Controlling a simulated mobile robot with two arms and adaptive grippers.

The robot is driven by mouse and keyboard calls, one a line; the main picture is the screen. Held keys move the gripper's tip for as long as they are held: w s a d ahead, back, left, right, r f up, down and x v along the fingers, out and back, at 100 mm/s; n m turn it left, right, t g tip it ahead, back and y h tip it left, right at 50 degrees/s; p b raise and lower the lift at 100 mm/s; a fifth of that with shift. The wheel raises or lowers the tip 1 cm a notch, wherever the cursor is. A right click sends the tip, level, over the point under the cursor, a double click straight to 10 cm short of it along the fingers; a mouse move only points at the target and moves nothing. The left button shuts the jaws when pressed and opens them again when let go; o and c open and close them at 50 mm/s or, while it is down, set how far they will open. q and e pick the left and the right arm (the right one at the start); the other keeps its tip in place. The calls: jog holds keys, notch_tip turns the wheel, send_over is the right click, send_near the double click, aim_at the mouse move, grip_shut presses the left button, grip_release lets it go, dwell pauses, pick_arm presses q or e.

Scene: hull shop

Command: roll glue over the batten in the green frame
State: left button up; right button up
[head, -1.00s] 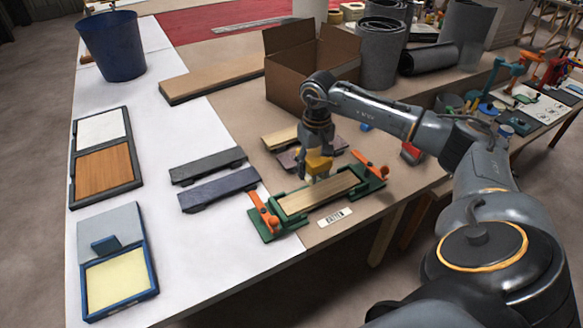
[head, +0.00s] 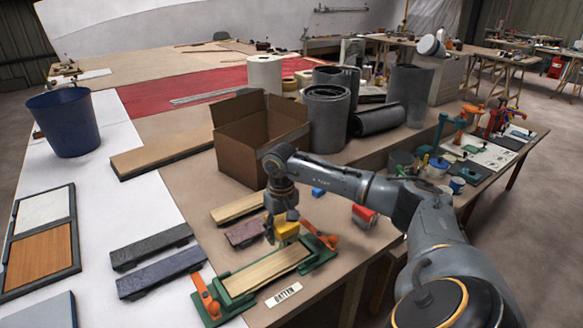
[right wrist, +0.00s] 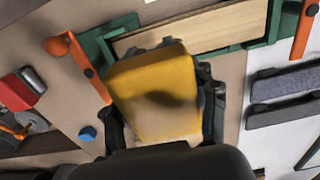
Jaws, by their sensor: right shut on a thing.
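The batten (head: 265,272) is a pale wooden strip lying in the green frame (head: 238,303), which has an orange clamp (head: 207,298) at its left end and another (head: 320,237) at its right end. Batten (right wrist: 215,30) and green frame (right wrist: 96,45) also show in the right wrist view. My right gripper (head: 284,229) is shut on a yellow block-like tool (right wrist: 155,92) and holds it over the frame's back side, toward the right end. The tool's underside is hidden, so contact with the batten cannot be told. My left gripper is not in view.
A cardboard box (head: 240,150) stands behind. A red object (head: 364,215) and a small blue one (head: 318,192) lie to the right.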

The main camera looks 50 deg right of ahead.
jog(key=w+a+p, duration=0.3)
jog(key=a+p, duration=0.1)
jog(key=a, duration=1.1)
jog(key=shift+w+p, duration=0.3)
jog(key=shift+p, duration=0.05)
